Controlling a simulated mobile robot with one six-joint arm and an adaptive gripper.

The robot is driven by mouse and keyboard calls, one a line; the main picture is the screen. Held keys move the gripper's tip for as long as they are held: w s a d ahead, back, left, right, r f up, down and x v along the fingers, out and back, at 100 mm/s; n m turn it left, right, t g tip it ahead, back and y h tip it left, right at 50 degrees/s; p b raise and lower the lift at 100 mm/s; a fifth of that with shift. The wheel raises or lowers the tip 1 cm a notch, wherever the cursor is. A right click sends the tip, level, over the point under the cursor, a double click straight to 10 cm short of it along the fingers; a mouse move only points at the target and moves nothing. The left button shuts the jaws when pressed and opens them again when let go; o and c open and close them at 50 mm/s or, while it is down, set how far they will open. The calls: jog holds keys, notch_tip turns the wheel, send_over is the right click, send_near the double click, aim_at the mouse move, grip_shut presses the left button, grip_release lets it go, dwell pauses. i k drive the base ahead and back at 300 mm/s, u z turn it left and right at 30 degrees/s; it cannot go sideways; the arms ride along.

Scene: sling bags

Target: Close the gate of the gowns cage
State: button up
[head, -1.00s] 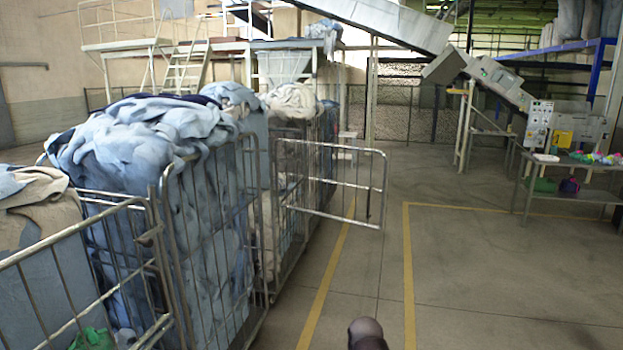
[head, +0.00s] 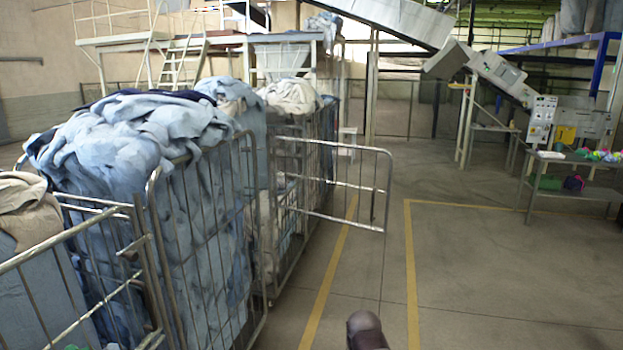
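A cage gate (head: 343,213) of metal tube stands open in the head view, swung out to the right from a cage in the row on the left. The cage behind it (head: 287,220) holds pale and beige cloth. The nearer cage (head: 205,245) is heaped with light blue cloth (head: 120,145). I see no label that tells which one is the gowns cage. A dark rounded part at the bottom centre seems to be mine. My gripper's fingers do not show.
Another cage (head: 75,240) with beige cloth stands at the near left. The floor (head: 490,270) to the right is clear, with yellow lines (head: 412,275). A work table (head: 570,165) with colourful items stands at the right, near a conveyor (head: 395,20).

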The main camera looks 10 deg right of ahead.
aim_at(274, 156)
jog(key=z, duration=0.05)
jog(key=i, duration=0.15)
jog(key=z, duration=0.05)
jog(key=k, duration=1.3)
jog(key=u, duration=0.35)
jog(key=i, duration=1.75)
jog(key=z, duration=0.55)
jog(key=i, duration=0.6)
jog(key=z, duration=0.3)
